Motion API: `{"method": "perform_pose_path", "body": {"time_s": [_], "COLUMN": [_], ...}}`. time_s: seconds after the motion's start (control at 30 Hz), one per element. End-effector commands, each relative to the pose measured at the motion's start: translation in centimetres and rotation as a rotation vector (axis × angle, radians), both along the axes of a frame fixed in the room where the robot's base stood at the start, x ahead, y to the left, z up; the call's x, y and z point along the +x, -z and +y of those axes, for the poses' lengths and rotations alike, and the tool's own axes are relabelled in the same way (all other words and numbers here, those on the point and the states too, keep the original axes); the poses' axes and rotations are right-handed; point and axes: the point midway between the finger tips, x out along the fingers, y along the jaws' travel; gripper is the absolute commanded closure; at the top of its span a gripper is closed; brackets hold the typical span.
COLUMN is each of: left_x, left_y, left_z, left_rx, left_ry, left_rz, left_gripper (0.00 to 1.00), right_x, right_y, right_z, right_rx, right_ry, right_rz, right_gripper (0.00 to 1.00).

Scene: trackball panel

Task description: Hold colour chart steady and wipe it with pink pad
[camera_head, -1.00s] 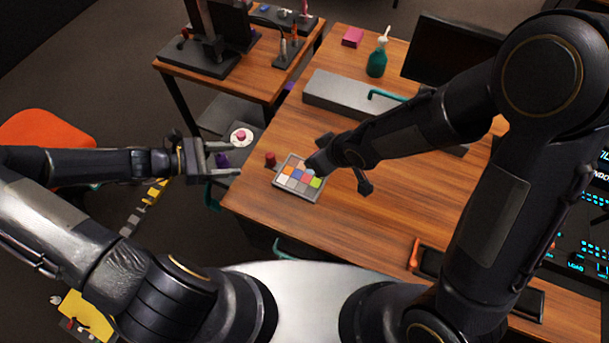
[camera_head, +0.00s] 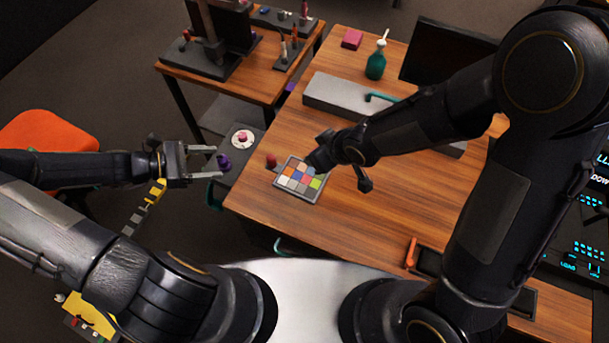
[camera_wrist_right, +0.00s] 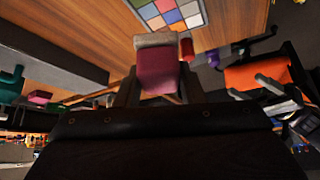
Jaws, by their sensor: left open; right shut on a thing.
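The colour chart (camera_head: 287,182), a grey-framed board of coloured squares, lies flat on the wooden table near its left edge. It also shows at the top of the right wrist view (camera_wrist_right: 172,14). My right gripper (camera_head: 336,166) is by the chart's far right edge, over its corner in the head view. It is shut on the pink pad (camera_wrist_right: 158,75), which has a grey face at its far end. The pad is hidden in the head view, and I cannot tell whether it touches the chart. My left gripper (camera_head: 212,176) is open and empty, left of the table and apart from the chart.
A red knob (camera_head: 271,160) stands beside the chart's left corner. A dark panel with a pink ball (camera_head: 242,137) and a purple knob (camera_head: 223,161) lies past the table's left edge. A grey box (camera_head: 345,97) and a green bottle (camera_head: 376,64) stand farther back.

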Motion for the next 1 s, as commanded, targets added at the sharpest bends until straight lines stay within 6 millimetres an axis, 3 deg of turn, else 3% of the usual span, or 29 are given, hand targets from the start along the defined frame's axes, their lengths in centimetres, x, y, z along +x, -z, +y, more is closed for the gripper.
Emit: {"method": "perform_pose_path", "body": {"time_s": [0.57, 1.0], "left_x": [-0.3, -0.3], "left_y": [-0.6, -4.4], "left_z": [0.7, 0.7], "left_rx": [0.0, 0.001], "left_ry": [0.0, 0.001], "left_rz": [-0.001, 0.001], "left_gripper": [0.38, 0.38], "right_x": [0.0, 0.0], "right_y": [-0.6, -3.9], "right_z": [0.0, 0.0], "right_rx": [0.0, 0.0], "right_ry": [0.0, 0.0], "right_rz": [0.0, 0.0], "right_gripper": [0.9, 0.9]}}
